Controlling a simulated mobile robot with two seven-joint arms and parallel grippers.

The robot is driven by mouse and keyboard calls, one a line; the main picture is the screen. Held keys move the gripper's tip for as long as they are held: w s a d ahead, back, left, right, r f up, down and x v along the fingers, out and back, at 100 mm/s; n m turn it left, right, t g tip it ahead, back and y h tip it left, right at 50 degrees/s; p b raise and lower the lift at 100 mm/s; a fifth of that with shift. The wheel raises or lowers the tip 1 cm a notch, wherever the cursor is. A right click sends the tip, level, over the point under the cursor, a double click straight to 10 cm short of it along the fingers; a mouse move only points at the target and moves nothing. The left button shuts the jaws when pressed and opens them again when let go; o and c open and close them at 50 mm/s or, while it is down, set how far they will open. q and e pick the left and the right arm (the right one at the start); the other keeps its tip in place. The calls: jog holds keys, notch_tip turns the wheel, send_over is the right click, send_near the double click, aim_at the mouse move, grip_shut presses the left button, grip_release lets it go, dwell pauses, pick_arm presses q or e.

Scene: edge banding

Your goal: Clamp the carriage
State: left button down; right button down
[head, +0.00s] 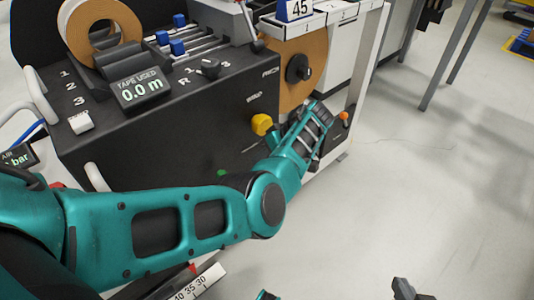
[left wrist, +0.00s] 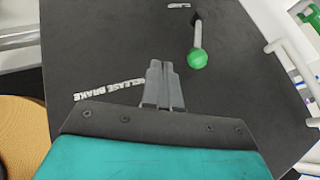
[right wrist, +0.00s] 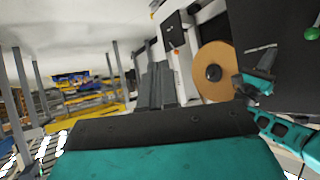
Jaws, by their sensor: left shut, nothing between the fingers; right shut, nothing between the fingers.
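I cannot single out the carriage with certainty. A lever with a green knob (left wrist: 197,60) stands on the machine's dark front panel in the left wrist view, beside the printed words RELEASE BRAKE. Its green knob also shows, mostly hidden by my arm, in the head view (head: 222,173). My left gripper (left wrist: 163,70) is shut and empty, pointing at that panel to the left of the knob and apart from it. My right gripper (right wrist: 157,75) is shut and empty, away from the machine; its dark fingertips show low right in the head view (head: 403,288).
The black machine (head: 200,95) carries a tape roll (head: 100,30), blue blocks on rails (head: 177,47), a display reading 0.0 m (head: 139,88) and a yellow knob (head: 261,124). A brown disc (head: 300,60) is on its right side. The floor to the right is clear.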

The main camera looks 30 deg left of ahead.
pick_arm(q)
jog(key=s+a+f+p, duration=0.1)
jog(key=s+a+f, duration=0.2)
jog(key=s+a, duration=0.1)
jog(key=shift+a, duration=0.5)
jog(key=shift+s+a+r, duration=0.1)
